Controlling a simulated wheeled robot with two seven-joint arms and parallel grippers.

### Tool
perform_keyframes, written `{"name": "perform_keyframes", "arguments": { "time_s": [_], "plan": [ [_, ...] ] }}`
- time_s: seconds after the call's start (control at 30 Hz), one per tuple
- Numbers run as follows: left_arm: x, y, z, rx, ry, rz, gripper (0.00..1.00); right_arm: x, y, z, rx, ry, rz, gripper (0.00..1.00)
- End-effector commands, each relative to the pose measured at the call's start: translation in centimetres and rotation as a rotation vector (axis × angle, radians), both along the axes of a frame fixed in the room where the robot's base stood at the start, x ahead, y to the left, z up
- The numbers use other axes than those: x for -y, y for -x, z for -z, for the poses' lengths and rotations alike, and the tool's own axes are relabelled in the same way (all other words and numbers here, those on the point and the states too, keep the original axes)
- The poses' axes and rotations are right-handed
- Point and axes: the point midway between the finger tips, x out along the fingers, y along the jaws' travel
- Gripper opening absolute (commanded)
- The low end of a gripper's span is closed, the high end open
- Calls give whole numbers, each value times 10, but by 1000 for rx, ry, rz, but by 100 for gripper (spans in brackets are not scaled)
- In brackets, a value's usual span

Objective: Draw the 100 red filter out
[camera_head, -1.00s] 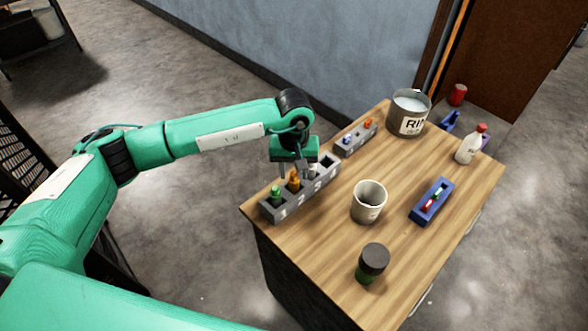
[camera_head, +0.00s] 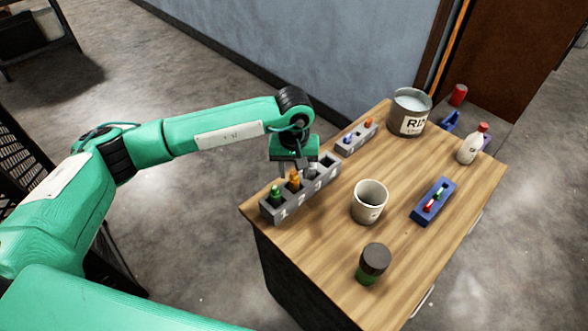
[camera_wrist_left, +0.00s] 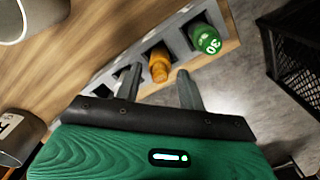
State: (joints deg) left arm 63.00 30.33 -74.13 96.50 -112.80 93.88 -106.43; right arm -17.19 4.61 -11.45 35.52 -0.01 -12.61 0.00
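A grey rack (camera_head: 283,213) with numbered slots stands at the table's left edge. It holds a green filter (camera_head: 276,195) marked 30 in the left wrist view (camera_wrist_left: 206,40) and an orange filter (camera_head: 294,181), also in the left wrist view (camera_wrist_left: 159,66). A pale piece by slot 3 is partly hidden by my gripper. My left gripper (camera_head: 298,172) points down over the rack, open, its fingers on either side of the orange filter in the left wrist view (camera_wrist_left: 160,82). A blue tray (camera_head: 420,217) holds small red and green pieces. I read no 100 label. My right gripper is not visible.
A cream cup (camera_head: 369,203) and a dark-lidded jar (camera_head: 373,264) stand right of the rack. A small grey block (camera_head: 355,139), a paint can (camera_head: 409,114) and a white bottle (camera_head: 471,146) stand toward the back. Bare wood lies between cup and tray.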

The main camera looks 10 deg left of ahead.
Motion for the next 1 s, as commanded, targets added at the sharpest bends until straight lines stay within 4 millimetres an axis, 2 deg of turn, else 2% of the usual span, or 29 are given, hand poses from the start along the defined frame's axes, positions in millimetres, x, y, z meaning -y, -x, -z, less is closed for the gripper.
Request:
{"name": "perform_keyframes", "arguments": {
  "time_s": [0.03,0.2,1.0],
  "plan": [
    [0,0,0,0,0,0,32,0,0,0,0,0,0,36],
    [0,0,0,0,0,0,0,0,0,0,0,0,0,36],
    [0,0,-11,1,0,-1,0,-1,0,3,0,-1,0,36]
  ]
}}
